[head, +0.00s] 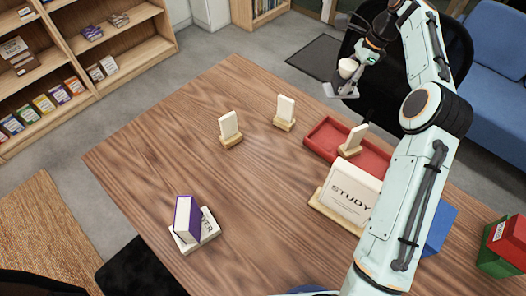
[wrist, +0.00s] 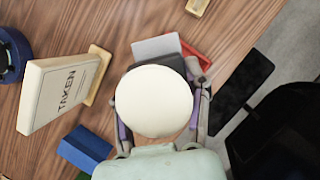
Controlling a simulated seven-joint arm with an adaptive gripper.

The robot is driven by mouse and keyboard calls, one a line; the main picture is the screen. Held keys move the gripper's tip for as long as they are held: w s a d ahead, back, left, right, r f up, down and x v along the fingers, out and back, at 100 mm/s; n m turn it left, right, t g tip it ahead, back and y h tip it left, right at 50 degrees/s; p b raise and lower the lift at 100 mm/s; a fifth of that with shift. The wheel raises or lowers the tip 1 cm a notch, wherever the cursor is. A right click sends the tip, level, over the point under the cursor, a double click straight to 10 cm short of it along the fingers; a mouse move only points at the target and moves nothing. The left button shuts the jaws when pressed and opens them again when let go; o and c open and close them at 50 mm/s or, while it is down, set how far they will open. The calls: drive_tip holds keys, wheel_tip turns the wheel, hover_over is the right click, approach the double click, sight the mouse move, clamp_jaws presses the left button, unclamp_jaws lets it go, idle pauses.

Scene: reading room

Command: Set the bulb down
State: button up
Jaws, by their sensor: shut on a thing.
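The bulb, a round cream globe (wrist: 153,101), fills the middle of the wrist view and hides what lies directly beyond it. It also shows as a small cream shape in the head view (head: 347,68). My gripper (wrist: 160,112) is shut on the bulb, with a finger on either side of it. In the head view my gripper (head: 346,76) is raised at the top right, seen against the chair and floor. A flat pale grey piece (head: 341,91) shows just below the bulb; I cannot tell whether it is joined to it.
The wooden table (head: 265,185) holds a red tray (head: 322,137), white cards on wooden stands (head: 229,126), a STUDY sign (head: 350,192) and a purple-and-white box (head: 187,219). The table's left middle is clear.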

drive_tip(key=w+a+r+n, duration=0.1)
drive_tip(key=w+a, duration=0.1)
drive_tip(key=a, duration=0.7)
drive_tip(key=w+a+r, duration=0.1)
drive_tip(key=w+a, duration=0.2)
drive_tip(key=a, duration=0.7)
drive_tip(key=m, duration=0.2)
hover_over(142, 189)
drive_tip(key=d, duration=0.1)
wheel_tip(142, 189, down, 20)
drive_tip(key=shift+d, duration=0.15)
drive_tip(key=shift+f, duration=2)
drive_tip(key=shift+f, duration=0.15)
